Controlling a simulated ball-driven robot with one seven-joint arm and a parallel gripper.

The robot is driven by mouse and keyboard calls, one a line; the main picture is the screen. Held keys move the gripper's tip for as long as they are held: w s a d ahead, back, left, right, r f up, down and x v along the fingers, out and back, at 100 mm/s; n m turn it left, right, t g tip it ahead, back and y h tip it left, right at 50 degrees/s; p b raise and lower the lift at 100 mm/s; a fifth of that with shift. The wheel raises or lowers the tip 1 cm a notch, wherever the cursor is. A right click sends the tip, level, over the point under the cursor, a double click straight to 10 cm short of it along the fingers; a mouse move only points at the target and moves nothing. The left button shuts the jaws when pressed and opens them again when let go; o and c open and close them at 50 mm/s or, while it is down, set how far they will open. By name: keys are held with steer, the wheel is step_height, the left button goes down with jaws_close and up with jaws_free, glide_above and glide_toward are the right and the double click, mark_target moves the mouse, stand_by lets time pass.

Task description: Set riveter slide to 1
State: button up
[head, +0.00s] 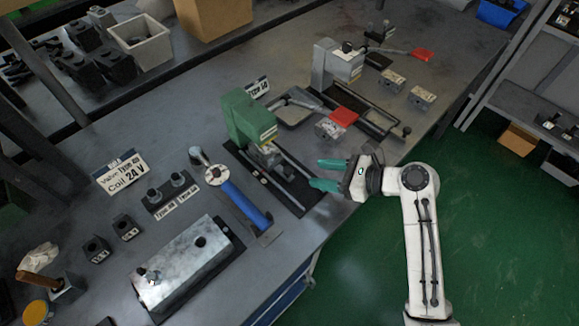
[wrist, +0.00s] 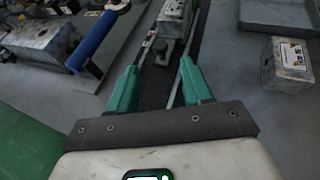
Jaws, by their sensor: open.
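The green riveter (head: 245,118) stands on the workbench in the head view. A dark base with rails (head: 290,192) runs from under it toward the bench's front edge. A metal block on the rails (head: 268,155) sits close to the riveter head; a labelled metal block (wrist: 172,18) shows at the top of the wrist view. My gripper (head: 326,174) has teal fingers and is open at the front end of the rails. In the wrist view my gripper (wrist: 158,68) has the rail rods between and beneath its fingers. I cannot tell whether it touches them. Any slide number is unreadable.
A blue-handled lever (head: 245,203) and a large metal block (head: 188,262) lie left of the rails. A labelled metal cube (head: 328,130), a red-handled lever (head: 344,116) and a second, grey riveter (head: 325,68) stand to the right. The green floor (head: 375,270) is clear.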

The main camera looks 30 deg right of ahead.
mark_target(290, 170)
steer(key=x, duration=0.8)
steer(key=shift+w+a+f, duration=0.15)
steer(key=shift+w+a, duration=0.05)
steer(key=shift+w, duration=0.05)
jaws_close()
